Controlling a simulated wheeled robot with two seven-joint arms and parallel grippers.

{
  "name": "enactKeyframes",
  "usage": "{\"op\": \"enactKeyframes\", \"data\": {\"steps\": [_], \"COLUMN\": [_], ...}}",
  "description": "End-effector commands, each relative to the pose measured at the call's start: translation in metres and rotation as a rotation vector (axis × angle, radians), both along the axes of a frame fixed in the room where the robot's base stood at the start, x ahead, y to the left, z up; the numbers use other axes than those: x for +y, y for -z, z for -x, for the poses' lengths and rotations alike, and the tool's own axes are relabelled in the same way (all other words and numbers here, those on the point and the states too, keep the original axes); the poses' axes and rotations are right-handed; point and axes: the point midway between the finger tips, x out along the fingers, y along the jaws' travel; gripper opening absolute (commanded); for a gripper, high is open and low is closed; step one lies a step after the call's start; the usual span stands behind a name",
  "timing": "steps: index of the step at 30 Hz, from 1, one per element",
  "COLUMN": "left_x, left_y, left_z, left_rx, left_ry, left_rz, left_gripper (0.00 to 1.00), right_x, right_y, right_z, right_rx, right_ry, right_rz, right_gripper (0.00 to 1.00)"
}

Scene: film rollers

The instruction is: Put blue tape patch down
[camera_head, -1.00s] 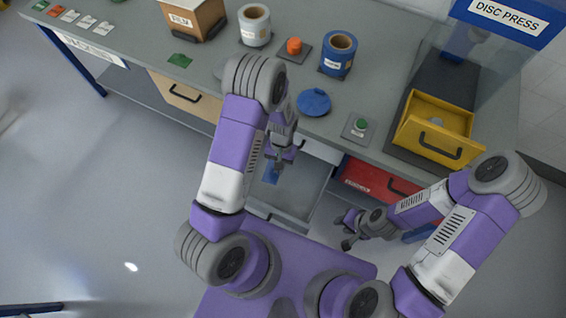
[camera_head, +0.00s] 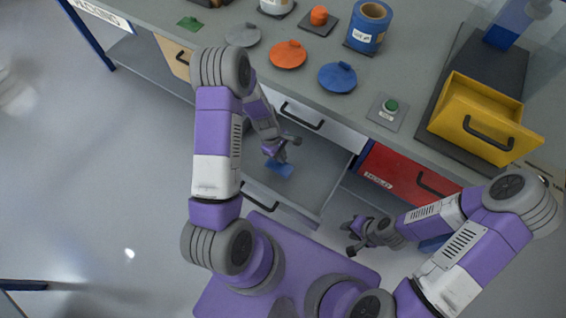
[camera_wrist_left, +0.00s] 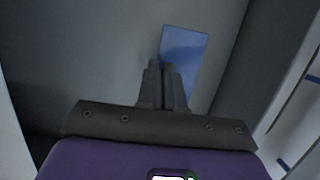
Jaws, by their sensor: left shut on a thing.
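The blue tape patch (camera_head: 281,170) is a small flat blue piece. It shows at the fingertips of my left gripper (camera_head: 281,153), over the grey inside of an open drawer (camera_head: 318,192). In the left wrist view the patch (camera_wrist_left: 187,55) is held upright-looking between the closed fingers of my left gripper (camera_wrist_left: 167,68); its lower part is hidden by them. I cannot tell whether it touches the drawer floor. My right gripper (camera_head: 351,236) is empty, with its fingers apart, in front of the red drawer.
Grey, orange (camera_head: 288,55) and blue (camera_head: 337,77) lids lie on the bench. A green patch (camera_head: 190,24), a blue roll (camera_head: 370,27), a green button (camera_head: 391,106) and an open yellow drawer (camera_head: 485,118) are there too. The red drawer (camera_head: 405,173) is shut beside the open one.

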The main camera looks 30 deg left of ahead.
Motion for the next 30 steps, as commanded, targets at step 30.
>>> {"op": "enactKeyframes", "data": {"steps": [30], "left_x": [0.0], "left_y": [0.055], "left_z": [0.0], "left_rx": [-0.002], "left_ry": [0.004], "left_rz": [-0.001], "left_gripper": [0.32], "right_x": [0.0], "right_y": [0.023], "right_z": [0.0], "right_rx": [0.0], "right_ry": [0.0], "right_rz": [0.0], "right_gripper": [0.34]}}
